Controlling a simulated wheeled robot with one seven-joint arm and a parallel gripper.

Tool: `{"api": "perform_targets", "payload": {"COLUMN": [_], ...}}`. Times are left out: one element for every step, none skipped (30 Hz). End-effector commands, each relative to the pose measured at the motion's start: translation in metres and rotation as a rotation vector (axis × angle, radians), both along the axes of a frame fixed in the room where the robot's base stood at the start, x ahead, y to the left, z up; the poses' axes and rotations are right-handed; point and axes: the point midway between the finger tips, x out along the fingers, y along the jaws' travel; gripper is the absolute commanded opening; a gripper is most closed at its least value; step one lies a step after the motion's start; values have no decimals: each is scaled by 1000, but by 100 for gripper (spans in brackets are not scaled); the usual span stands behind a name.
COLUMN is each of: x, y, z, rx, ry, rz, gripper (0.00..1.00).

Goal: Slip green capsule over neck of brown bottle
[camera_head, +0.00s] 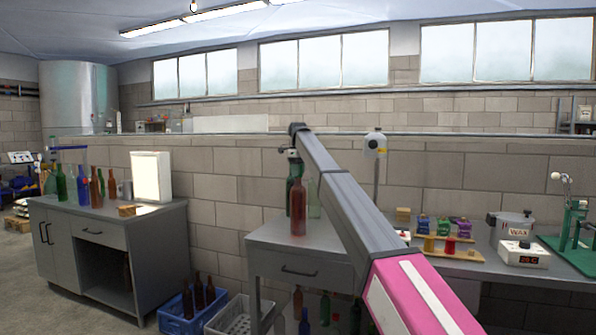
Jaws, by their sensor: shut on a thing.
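The brown bottle (298,207) stands upright on the grey bench in the middle, with its neck just below the end of my arm. My gripper (292,153) is small and dark in this view, at the top of the bottle's neck. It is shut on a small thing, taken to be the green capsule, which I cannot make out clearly. I cannot tell whether the capsule is around the neck or above it.
A green bottle (314,200) stands close beside the brown one. The bench (265,238) has a free left front corner. Left is a cabinet with bottles (110,225).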

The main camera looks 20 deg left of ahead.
Motion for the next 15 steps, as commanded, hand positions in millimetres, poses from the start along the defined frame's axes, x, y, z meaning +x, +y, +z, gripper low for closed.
{"api": "perform_targets", "payload": {"x": [0, 0, 0, 0, 0, 0, 0, 0, 0, 0, 0, 0, 0, 0, 0], "y": [0, 0, 0, 0, 0, 0, 0, 0, 0, 0, 0, 0, 0, 0, 0], "z": [-1, -2, -2, -2, -2, -2, -2, -2, -2, -2, -2, -2, -3, -3, -3], "rx": [0, 0, 0, 0, 0, 0, 0, 0, 0, 0, 0, 0, 0, 0, 0], "ry": [0, 0, 0, 0, 0, 0, 0, 0, 0, 0, 0, 0, 0, 0, 0], "rz": [0, 0, 0, 0, 0, 0, 0, 0, 0, 0, 0, 0, 0, 0, 0], "gripper": [33, 33, 33, 33, 33, 33, 33, 33, 33, 42, 52, 65, 69, 69, 69]}}
